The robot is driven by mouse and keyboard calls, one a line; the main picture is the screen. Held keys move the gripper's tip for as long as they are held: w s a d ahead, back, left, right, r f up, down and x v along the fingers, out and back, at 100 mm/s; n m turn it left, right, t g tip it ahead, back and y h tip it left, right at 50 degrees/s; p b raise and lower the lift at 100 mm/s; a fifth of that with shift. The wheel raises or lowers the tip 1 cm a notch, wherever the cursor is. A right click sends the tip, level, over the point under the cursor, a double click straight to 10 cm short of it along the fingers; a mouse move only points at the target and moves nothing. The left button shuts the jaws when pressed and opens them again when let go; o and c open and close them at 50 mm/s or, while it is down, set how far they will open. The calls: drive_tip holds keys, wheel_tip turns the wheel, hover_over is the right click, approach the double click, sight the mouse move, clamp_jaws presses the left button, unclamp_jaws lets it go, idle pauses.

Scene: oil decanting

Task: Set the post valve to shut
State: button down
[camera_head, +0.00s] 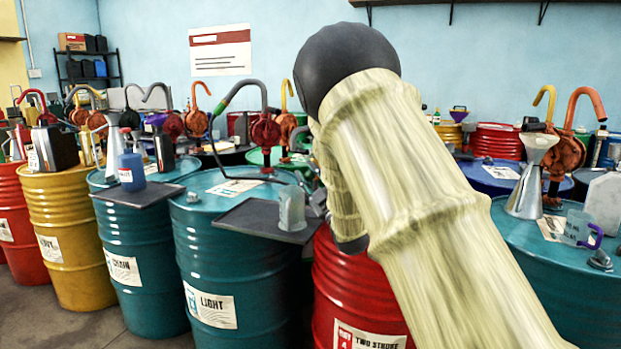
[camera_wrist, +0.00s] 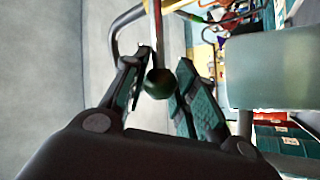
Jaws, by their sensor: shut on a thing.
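In the wrist view my gripper (camera_wrist: 163,78) is shut on a dark round knob (camera_wrist: 158,85) at the end of a thin straight rod (camera_wrist: 158,40). The knob sits between the two fingers, and the rod runs up away from them in the picture. Whether this is the post valve's handle, I cannot tell; the valve body is not clearly seen. In the head view my arm covers the middle of the scene and hides most of my gripper and what it holds.
A translucent jug (camera_head: 291,208) stands on a dark tray (camera_head: 250,218) over the teal drum (camera_head: 212,260), close to my arm. A pale translucent vessel (camera_wrist: 275,65) fills the right of the wrist view. A red drum (camera_head: 352,285) stands below my arm. Many drums with pumps crowd the room.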

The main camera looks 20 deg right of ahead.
drive_tip(key=shift+s+a+f+b, duration=0.1)
drive_tip(key=shift+f+b, duration=0.1)
drive_tip(key=shift+f, duration=0.2)
drive_tip(key=shift+a+f+b, duration=0.1)
drive_tip(key=shift+f+b, duration=0.05)
drive_tip(key=shift+f, duration=0.35)
drive_tip(key=c, duration=1.1)
unclamp_jaws()
drive_tip(key=shift+d, duration=0.15)
drive_tip(key=shift+s, duration=0.1)
drive_tip(key=v, duration=1.1)
drive_tip(key=shift+s, duration=0.4)
